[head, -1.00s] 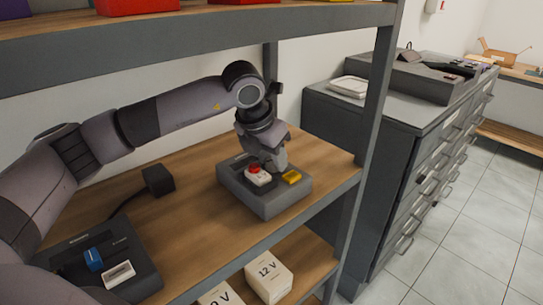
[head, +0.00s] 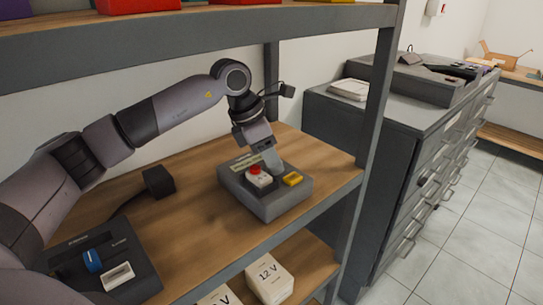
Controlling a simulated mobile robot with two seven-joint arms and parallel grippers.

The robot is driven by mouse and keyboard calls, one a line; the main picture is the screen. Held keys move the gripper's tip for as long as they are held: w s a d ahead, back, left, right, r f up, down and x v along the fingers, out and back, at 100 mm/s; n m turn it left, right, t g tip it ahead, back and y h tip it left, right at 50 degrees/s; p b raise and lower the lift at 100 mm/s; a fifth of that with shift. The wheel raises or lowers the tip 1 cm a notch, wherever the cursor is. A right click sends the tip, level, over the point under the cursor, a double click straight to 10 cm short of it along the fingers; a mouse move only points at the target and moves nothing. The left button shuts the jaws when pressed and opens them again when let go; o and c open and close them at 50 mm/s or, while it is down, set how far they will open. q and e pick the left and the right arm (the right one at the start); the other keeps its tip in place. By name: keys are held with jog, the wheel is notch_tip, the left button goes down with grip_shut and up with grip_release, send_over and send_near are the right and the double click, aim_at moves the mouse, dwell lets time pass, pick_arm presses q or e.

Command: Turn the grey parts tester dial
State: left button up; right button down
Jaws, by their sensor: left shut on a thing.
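The grey parts tester (head: 268,204) is a box on the wooden shelf, with a red button on a white block (head: 258,176) and a yellow part (head: 292,179) on its top. My left gripper (head: 273,166) reaches down onto the back of that top, between the white block and the yellow part. It is shut on the dial, which its fingers hide almost wholly, so I cannot tell which way the dial points. My right gripper is not in view.
A second dark box (head: 135,262) with a blue handle (head: 92,260) and a white rocker (head: 117,276) stands at the front left. A black block with a cable (head: 158,180) lies behind it. A shelf post (head: 375,95) rises at the right. White 12 V boxes (head: 270,277) sit below.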

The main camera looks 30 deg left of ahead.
pick_arm(q)
jog(key=shift+m, duration=0.6)
jog(key=o, duration=0.8)
jog(key=shift+c, duration=0.2)
jog(key=v, duration=0.4)
jog(key=shift+w+a+r, duration=0.1)
jog(key=shift+a+r, duration=0.1)
jog(key=shift+r, duration=0.1)
jog(key=s+a+b, duration=0.2)
jog(key=s+a, duration=0.5)
jog(key=a, duration=0.2)
jog(key=shift+s+a+r, duration=0.2)
jog(key=shift+s+a, duration=0.05)
jog(key=shift+a, duration=0.05)
